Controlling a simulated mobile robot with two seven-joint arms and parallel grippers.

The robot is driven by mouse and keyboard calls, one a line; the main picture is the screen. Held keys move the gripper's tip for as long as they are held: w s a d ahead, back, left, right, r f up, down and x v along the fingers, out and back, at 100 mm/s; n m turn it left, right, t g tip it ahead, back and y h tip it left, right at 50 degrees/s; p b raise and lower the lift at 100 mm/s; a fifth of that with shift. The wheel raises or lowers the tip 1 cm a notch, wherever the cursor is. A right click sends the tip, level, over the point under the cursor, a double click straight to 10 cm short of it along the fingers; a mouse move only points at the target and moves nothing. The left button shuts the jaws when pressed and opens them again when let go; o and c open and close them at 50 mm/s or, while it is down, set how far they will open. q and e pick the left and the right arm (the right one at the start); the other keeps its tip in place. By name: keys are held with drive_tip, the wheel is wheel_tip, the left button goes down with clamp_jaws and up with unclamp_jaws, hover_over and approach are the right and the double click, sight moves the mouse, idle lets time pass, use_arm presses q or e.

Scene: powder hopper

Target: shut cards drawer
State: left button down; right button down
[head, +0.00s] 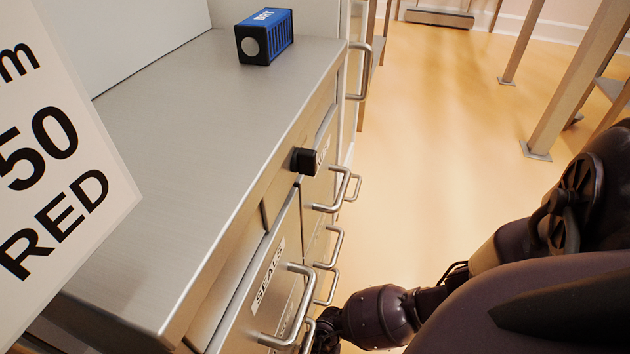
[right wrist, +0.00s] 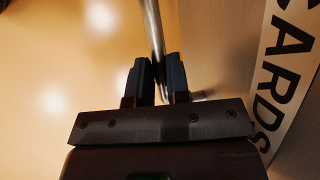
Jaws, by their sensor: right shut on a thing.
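The cards drawer front (right wrist: 235,45) fills the right side of the right wrist view, with a label reading CARDS (right wrist: 285,70). Its metal bar handle (right wrist: 152,25) runs between the fingers of my right gripper (right wrist: 160,75), which is shut on it. In the head view my right gripper (head: 326,330) is low beside the drawer handles, dark and partly hidden. The CARDS label does not show in the head view, and I cannot tell how far that drawer stands out. My left gripper is not in view.
A steel counter (head: 200,120) carries a blue box marked DRY (head: 266,36). A SEALS front (head: 260,290) and several bar handles (head: 335,195) line the cabinet's side. A black knob (head: 304,160) sticks out. A white RED sign (head: 60,170) blocks the left. Open floor (head: 440,130) lies right.

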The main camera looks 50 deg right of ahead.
drive_tip(key=shift+w+a, duration=0.1)
drive_tip(key=shift+w, duration=0.1)
drive_tip(key=c, duration=1.1)
unclamp_jaws()
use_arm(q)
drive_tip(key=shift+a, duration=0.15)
use_arm(e)
drive_tip(key=shift+r, duration=0.15)
drive_tip(key=p+v, duration=0.1)
drive_tip(key=v, duration=0.1)
drive_tip(key=p+v, duration=0.1)
drive_tip(key=v, duration=0.2)
drive_tip(key=shift+w+r+p, duration=0.35)
drive_tip(key=shift+r+p, duration=0.05)
use_arm(q)
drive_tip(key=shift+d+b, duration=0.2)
drive_tip(key=shift+b, duration=0.65)
use_arm(e)
drive_tip(key=s+d+f, duration=0.1)
drive_tip(key=d, duration=1.1)
drive_tip(key=shift+s, duration=0.15)
